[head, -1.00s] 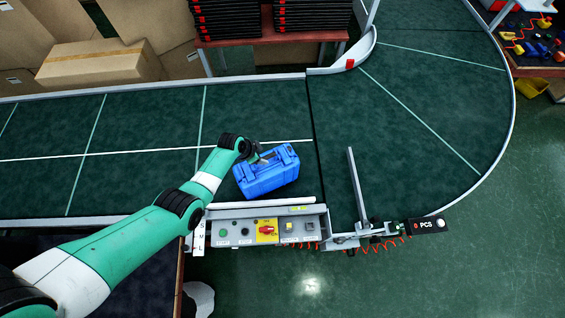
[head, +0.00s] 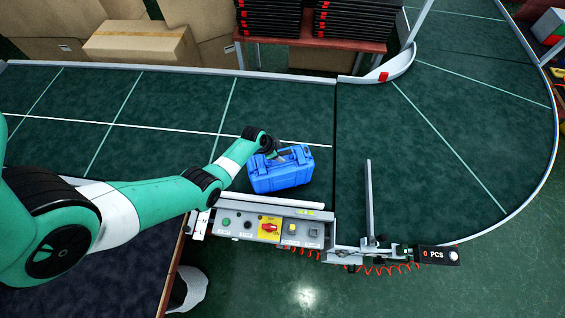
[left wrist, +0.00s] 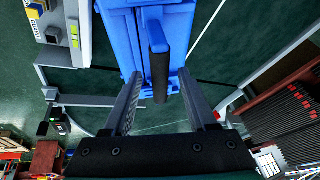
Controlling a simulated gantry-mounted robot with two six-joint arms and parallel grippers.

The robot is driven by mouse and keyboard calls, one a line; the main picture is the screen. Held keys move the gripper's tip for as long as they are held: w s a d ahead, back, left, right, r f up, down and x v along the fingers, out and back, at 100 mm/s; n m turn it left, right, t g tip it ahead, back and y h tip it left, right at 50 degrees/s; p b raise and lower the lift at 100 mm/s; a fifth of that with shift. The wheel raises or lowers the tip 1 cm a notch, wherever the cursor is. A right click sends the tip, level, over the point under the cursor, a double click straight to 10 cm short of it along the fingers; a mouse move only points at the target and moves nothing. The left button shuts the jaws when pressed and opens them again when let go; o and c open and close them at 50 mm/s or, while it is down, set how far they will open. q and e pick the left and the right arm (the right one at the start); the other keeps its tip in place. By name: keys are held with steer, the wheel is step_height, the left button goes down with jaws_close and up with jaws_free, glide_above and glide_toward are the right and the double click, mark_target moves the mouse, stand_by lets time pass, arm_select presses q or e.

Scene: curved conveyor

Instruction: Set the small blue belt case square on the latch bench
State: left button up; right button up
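The small blue belt case (head: 282,174) lies on the green conveyor belt, behind the control panel, with its handle up. My left gripper (head: 276,152) is at the handle on the case's far side in the head view. In the left wrist view the blue case (left wrist: 122,45) fills the upper middle. My left gripper's fingers (left wrist: 160,78) stand apart on either side of the dark handle grip, with gaps showing. A dark-topped bench (head: 130,275) shows at the lower left, partly hidden by my left arm; I cannot tell whether it is the latch bench. My right gripper is not in view.
The control panel (head: 268,228) edges the belt in front of the case. An upright metal bar (head: 369,200) and a counter display (head: 437,255) stand to the right. Black stacked trays (head: 350,22) and cardboard boxes (head: 140,42) are behind the belt. The belt left of the case is clear.

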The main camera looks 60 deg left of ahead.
arm_select(q)
jaws_close()
stand_by(1.1)
steer(key=shift+r, duration=0.1)
